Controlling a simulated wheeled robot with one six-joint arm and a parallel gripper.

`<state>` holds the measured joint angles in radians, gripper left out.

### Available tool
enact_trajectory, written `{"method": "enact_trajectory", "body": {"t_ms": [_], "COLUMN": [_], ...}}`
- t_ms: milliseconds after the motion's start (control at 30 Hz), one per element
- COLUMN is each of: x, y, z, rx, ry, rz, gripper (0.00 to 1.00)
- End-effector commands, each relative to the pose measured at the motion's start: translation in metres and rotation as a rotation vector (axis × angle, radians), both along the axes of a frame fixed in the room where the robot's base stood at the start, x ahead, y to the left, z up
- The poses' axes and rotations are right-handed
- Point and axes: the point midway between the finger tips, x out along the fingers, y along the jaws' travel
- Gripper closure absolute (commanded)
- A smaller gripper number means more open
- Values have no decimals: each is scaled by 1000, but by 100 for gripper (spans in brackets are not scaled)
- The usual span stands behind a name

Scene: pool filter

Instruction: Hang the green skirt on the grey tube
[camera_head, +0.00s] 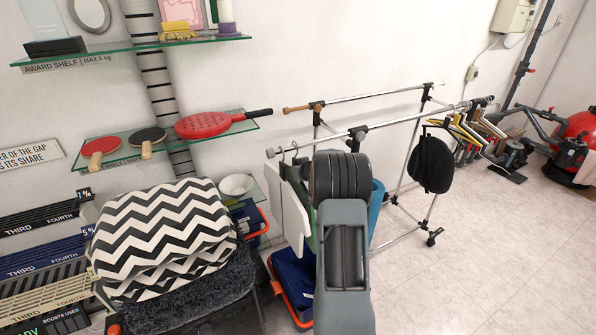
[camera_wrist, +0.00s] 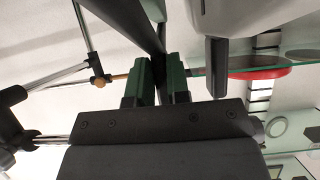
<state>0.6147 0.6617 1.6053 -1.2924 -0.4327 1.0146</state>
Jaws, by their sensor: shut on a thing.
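A clothes rack has two parallel metal rails. The front grey tube (camera_head: 400,122) ends in a grey cap, and the back rail (camera_head: 365,95) ends in a wooden knob. My gripper (camera_wrist: 157,72) shows in the wrist view, shut on dark green material that looks like the green skirt (camera_wrist: 175,82). In the head view my arm hides the gripper and most of the skirt. Only a thin green strip (camera_head: 311,240) shows left of the arm, below the front tube's left end. I cannot tell whether the skirt touches the tube.
White items (camera_head: 291,208) hang at the tube's left end, close to my arm. A black bag-like item (camera_head: 431,164) and several coloured hangers (camera_head: 470,130) hang to the right. A zigzag-patterned pouffe (camera_head: 165,235) stands left. Glass shelves (camera_head: 130,52) are on the wall.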

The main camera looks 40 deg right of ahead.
Motion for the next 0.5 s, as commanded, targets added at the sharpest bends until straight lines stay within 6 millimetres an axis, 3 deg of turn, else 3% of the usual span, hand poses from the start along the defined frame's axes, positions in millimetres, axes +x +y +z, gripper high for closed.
{"method": "enact_trajectory", "body": {"t_ms": [500], "x": [-3], "y": [0], "z": [-5], "rx": [1], "ry": [-1], "rz": [0], "gripper": [100]}}
